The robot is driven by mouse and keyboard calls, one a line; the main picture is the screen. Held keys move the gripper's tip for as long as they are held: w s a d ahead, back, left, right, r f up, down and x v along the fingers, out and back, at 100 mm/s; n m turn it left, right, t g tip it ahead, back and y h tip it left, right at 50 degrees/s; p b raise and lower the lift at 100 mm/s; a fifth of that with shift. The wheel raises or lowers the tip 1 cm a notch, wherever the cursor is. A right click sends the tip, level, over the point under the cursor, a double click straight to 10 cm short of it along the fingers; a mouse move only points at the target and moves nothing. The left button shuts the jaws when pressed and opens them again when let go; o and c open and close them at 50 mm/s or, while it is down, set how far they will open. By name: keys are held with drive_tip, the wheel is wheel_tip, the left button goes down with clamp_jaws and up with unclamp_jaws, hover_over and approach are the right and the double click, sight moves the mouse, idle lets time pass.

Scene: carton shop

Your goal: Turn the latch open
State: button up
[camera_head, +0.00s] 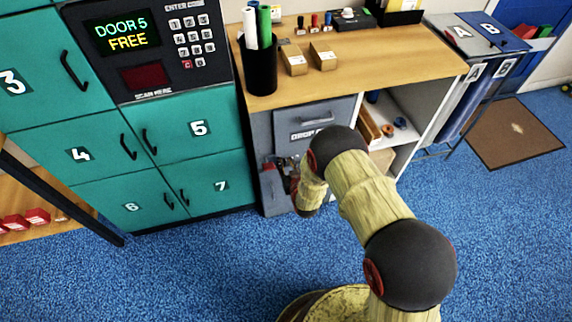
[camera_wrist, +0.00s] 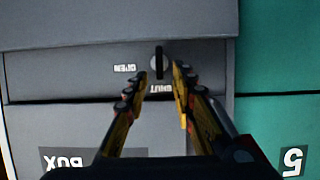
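The latch (camera_wrist: 159,62) is a small dark upright bar on the grey drop box front, in the wrist view. The label OPEN (camera_wrist: 125,68) lies to its left and the label SHUT (camera_wrist: 160,88) just below it; both read upside down. The bar lines up with SHUT. My gripper (camera_wrist: 160,74) is open, its fingertips apart to the left and right of the latch's lower end. I cannot tell whether either finger touches it. In the head view my gripper (camera_head: 282,168) is at the grey drop box (camera_head: 284,128), partly behind my arm; the latch is not discernible there.
Teal lockers (camera_head: 195,130) with handles stand close to the left of the drop box. A wooden counter (camera_head: 400,58) with a pen cup (camera_head: 260,68) and small boxes is above it. Open shelves (camera_head: 408,132) are to the right. Blue carpet in front is clear.

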sight(286, 159)
drive_tip(key=shift+c, duration=0.6)
clamp_jaws()
drive_tip(key=shift+d, duration=0.1)
drive_tip(key=m+y, duration=0.1)
drive_tip(key=m, duration=0.1)
drive_tip(key=d+m+y, duration=0.1)
drive_tip(key=m, duration=0.1)
drive_tip(key=d+f+m+y, duration=0.1)
drive_tip(key=m+y, duration=0.1)
drive_tip(key=shift+w, duration=0.25)
drive_tip(key=m, duration=0.1)
drive_tip(key=m+y, duration=0.1)
drive_tip(key=f+m+y, duration=0.1)
drive_tip(key=shift+d, duration=0.3)
drive_tip(key=shift+w+d+f+m+t+y, duration=0.1)
drive_tip(key=shift+f+m+t+y, duration=0.2)
drive_tip(key=shift+m, duration=0.85)
drive_tip(key=shift+f+m+t+y, duration=0.3)
drive_tip(key=shift+m, duration=0.85)
